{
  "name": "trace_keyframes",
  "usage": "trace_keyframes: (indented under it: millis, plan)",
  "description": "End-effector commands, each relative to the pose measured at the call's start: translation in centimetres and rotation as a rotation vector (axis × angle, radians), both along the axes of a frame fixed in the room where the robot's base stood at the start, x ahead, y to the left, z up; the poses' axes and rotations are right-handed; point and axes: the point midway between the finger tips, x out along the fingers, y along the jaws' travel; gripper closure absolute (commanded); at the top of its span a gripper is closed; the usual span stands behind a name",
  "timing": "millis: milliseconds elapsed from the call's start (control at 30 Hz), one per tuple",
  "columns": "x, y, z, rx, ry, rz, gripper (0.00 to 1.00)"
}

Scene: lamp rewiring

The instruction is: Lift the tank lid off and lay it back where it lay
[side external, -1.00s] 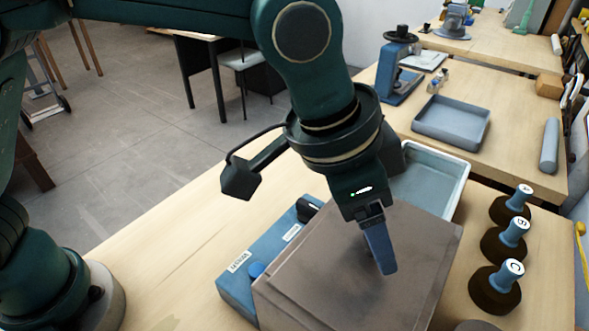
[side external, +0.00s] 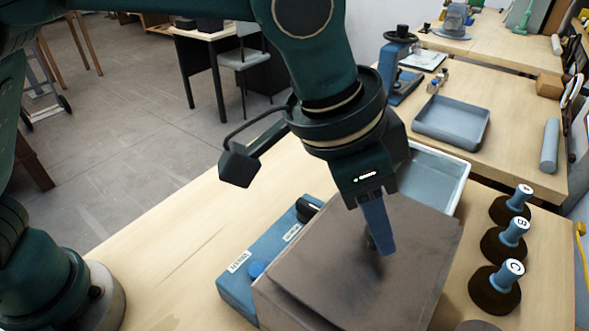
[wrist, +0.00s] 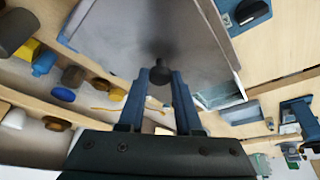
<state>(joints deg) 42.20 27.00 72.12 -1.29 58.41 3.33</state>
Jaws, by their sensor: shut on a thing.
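A wide grey-brown lid (side external: 330,270) covers the boxy tank in the side view. Its flat top also fills the upper part of the wrist view (wrist: 120,35). A small dark knob (wrist: 160,68) stands on the lid. My gripper (wrist: 160,80) is shut on this knob, with one blue finger on each side of it. In the side view my gripper (side external: 381,245) reaches down at a tilt to the middle of the lid, and its near finger hides most of the knob. I cannot see a gap under the lid.
A blue box (side external: 240,285) with labels and a blue button stands close at the left. A pale tray (side external: 462,185) is behind the lid. Several dark round bases with blue lettered knobs (side external: 497,285) stand at the right. Bare table lies at the front left.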

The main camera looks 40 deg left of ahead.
Motion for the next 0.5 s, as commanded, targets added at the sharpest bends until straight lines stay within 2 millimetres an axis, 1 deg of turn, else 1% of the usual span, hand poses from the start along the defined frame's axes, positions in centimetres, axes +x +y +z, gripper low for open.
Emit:
trace_keyframes:
  millis: [33,200,233,300,500]
  plan:
    - [0.1,-0.1,0.7,-0.004,-0.004,0.0,1.0]
    - [0.1,-0.1,2.8,-0.005,-0.005,0.0,1.0]
    - [0.2,0.3,3.2,-0.004,-0.005,0.004,1.0]
    - [0.8,2.0,4.1,-0.004,-0.004,0.008,1.0]
    - [2.1,6.2,6.7,-0.004,-0.004,0.01,1.0]
